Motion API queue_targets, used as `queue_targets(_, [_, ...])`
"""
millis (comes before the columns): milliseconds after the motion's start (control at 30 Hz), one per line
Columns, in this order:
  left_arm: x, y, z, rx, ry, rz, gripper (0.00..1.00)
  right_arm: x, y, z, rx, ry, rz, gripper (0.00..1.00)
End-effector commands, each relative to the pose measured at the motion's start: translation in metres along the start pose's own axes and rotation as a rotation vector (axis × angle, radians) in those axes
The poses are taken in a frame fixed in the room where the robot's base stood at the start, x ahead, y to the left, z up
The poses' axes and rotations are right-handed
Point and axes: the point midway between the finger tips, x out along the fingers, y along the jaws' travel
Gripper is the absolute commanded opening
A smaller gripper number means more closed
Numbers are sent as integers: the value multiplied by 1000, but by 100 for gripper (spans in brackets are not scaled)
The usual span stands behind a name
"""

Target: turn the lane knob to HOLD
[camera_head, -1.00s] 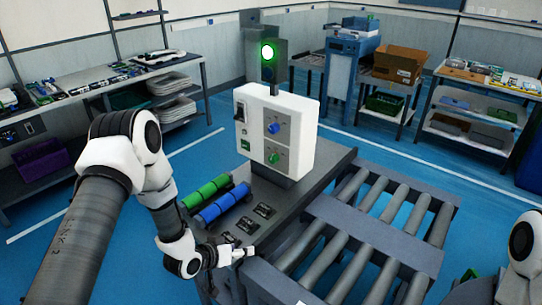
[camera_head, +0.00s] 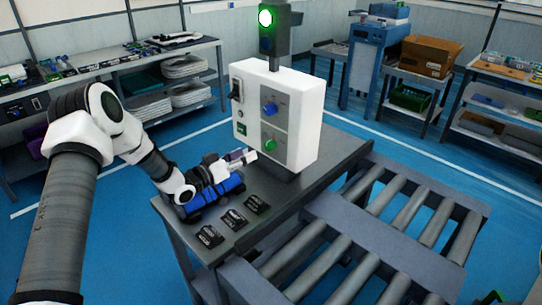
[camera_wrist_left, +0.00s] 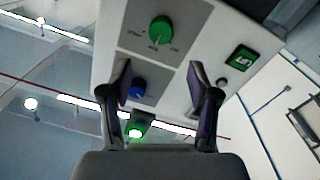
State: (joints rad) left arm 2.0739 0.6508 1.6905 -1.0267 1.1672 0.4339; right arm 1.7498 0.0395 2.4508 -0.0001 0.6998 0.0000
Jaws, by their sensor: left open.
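A white control box (camera_head: 305,120) stands on the bench with a blue knob (camera_head: 270,109) above a green knob (camera_head: 270,145) on its front. The wrist view also shows the green knob (camera_wrist_left: 160,30) and the blue knob (camera_wrist_left: 138,88); their labels are too small to read, so I cannot tell which is the lane knob. My left gripper (camera_head: 246,156) is open and empty, just in front of the box near the green knob's height. In the wrist view its fingers (camera_wrist_left: 160,75) are spread apart, with neither knob held. My right gripper is not visible.
A roller conveyor (camera_head: 400,215) runs to the right. A green-lit lamp (camera_head: 265,18) rises behind the box.

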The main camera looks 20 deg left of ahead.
Motion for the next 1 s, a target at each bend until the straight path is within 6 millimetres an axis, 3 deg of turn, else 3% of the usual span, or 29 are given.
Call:
queue_targets(33, [0, -3, 10, 1, -1, 1, 61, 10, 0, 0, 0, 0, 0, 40])
queue_targets(167, [8, -3, 9, 2, -2, 0, 61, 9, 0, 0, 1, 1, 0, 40])
queue_targets(533, [72, -2, 8, 3, -3, 1, 61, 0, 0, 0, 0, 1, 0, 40])
queue_targets(833, [79, -3, 9, 0, -1, 0, 61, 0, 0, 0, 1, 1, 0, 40])
queue_targets(867, [79, -3, 9, 0, -1, 0, 54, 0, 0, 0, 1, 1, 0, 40])
queue_targets(1000, [78, -2, 9, 0, -2, 0, 4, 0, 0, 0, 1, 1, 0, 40])
